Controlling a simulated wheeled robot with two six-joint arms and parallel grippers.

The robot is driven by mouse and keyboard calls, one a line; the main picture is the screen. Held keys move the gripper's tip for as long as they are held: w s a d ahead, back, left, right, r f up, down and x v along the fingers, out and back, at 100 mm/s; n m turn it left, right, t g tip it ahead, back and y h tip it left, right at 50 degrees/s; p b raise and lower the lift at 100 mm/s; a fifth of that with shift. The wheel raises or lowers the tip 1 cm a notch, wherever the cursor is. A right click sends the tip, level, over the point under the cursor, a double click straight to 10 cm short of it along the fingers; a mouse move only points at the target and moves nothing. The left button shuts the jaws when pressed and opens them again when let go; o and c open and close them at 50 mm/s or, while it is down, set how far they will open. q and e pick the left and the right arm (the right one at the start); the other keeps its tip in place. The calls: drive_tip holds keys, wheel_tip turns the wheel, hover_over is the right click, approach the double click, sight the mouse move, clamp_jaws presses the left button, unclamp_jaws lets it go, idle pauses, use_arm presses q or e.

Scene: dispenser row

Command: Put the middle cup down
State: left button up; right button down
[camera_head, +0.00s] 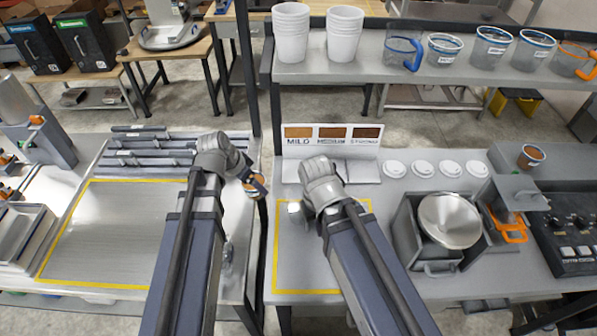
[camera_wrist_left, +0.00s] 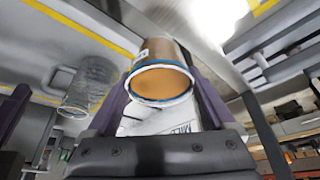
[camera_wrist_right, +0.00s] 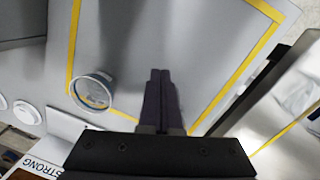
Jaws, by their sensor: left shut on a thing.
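My left gripper (camera_head: 254,184) is shut on a brown-orange cup with a blue rim (camera_wrist_left: 161,84). In the head view it is held near the gap between the two tables. A second cup, clear with a blue rim (camera_wrist_left: 88,88), stands to its left in the left wrist view.
A sign with MILD, MEDIUM and STRONG swatches (camera_head: 332,139) stands at the back of the right table. Several white lids (camera_head: 422,169) lie right of it. A metal-lidded container (camera_head: 448,222) and a control panel (camera_head: 567,230) are further right. Several cups (camera_head: 445,48) stand on the back shelf.

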use_arm(q)
drive_tip(key=shift+d, duration=0.25)
hover_over(298, 171)
drive_tip(key=shift+s+a, duration=0.45)
